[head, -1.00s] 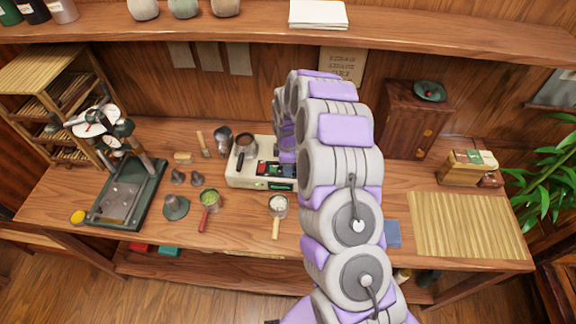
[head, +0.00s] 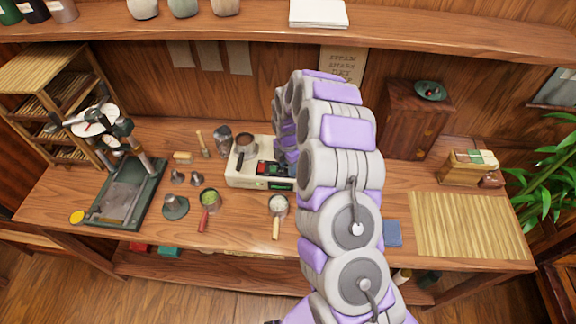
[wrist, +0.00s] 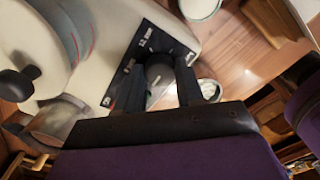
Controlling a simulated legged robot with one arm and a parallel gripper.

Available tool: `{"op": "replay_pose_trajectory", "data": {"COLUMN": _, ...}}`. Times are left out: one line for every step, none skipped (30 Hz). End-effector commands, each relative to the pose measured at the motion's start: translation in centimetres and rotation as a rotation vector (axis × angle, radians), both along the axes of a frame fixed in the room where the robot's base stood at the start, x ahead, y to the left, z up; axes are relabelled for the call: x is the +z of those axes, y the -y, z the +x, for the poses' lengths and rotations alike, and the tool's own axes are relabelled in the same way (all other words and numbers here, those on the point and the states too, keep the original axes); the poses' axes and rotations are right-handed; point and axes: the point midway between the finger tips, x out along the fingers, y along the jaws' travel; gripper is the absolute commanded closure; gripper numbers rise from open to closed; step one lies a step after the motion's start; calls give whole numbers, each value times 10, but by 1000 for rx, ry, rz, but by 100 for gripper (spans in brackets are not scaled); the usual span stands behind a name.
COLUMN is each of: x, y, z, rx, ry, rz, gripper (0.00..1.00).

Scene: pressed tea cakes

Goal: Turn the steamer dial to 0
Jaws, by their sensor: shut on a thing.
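The steamer (head: 241,180) is a cream-white box on the table, behind and left of my arm in the head view. In the wrist view its dark panel (wrist: 118,82) carries small white marks, too small to read surely. The dial (wrist: 158,74) is a grey round knob on that panel. My gripper (wrist: 160,78) is shut on the dial, with one dark finger on each side of it. The dial's pointer and setting cannot be made out. In the head view my arm hides the dial and most of the gripper.
A round lid with a black knob (wrist: 18,82) is close on the left in the wrist view. A steel pitcher (head: 222,140) stands left of the steamer. A bamboo mat (head: 470,225) lies at right.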

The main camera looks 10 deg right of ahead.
Motion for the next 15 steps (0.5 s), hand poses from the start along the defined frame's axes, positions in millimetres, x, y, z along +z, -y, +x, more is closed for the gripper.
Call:
{"op": "replay_pose_trajectory", "data": {"x": 1, "y": 0, "z": 2, "rx": 10, "ry": 7, "rz": 0, "gripper": 93}}
{"op": "replay_pose_trajectory", "data": {"x": 0, "y": 0, "z": 2, "rx": 16, "ry": 7, "rz": 0, "gripper": 93}}
{"op": "replay_pose_trajectory", "data": {"x": 0, "y": 0, "z": 2, "rx": 23, "ry": 7, "rz": 0, "gripper": 93}}
{"op": "replay_pose_trajectory", "data": {"x": 1, "y": 0, "z": 2, "rx": 27, "ry": 7, "rz": 0, "gripper": 93}}
{"op": "replay_pose_trajectory", "data": {"x": 0, "y": 0, "z": 2, "rx": 30, "ry": 7, "rz": 0, "gripper": 93}}
{"op": "replay_pose_trajectory", "data": {"x": 1, "y": 0, "z": 2, "rx": 33, "ry": 7, "rz": 0, "gripper": 93}}
{"op": "replay_pose_trajectory", "data": {"x": 1, "y": 0, "z": 2, "rx": 34, "ry": 7, "rz": 0, "gripper": 93}}
{"op": "replay_pose_trajectory", "data": {"x": 1, "y": 0, "z": 2, "rx": 36, "ry": 7, "rz": 0, "gripper": 93}}
{"op": "replay_pose_trajectory", "data": {"x": 1, "y": 0, "z": 2, "rx": 37, "ry": 7, "rz": 0, "gripper": 93}}
{"op": "replay_pose_trajectory", "data": {"x": 1, "y": 0, "z": 2, "rx": 37, "ry": 7, "rz": 0, "gripper": 93}}
{"op": "replay_pose_trajectory", "data": {"x": 1, "y": 0, "z": 2, "rx": 37, "ry": 7, "rz": 0, "gripper": 93}}
{"op": "replay_pose_trajectory", "data": {"x": 1, "y": 0, "z": 2, "rx": 37, "ry": 7, "rz": 0, "gripper": 93}}
{"op": "replay_pose_trajectory", "data": {"x": 1, "y": 0, "z": 2, "rx": 37, "ry": 7, "rz": 0, "gripper": 93}}
{"op": "replay_pose_trajectory", "data": {"x": 1, "y": 0, "z": 2, "rx": 37, "ry": 7, "rz": 0, "gripper": 93}}
{"op": "replay_pose_trajectory", "data": {"x": 0, "y": 0, "z": 2, "rx": 37, "ry": 6, "rz": -1, "gripper": 93}}
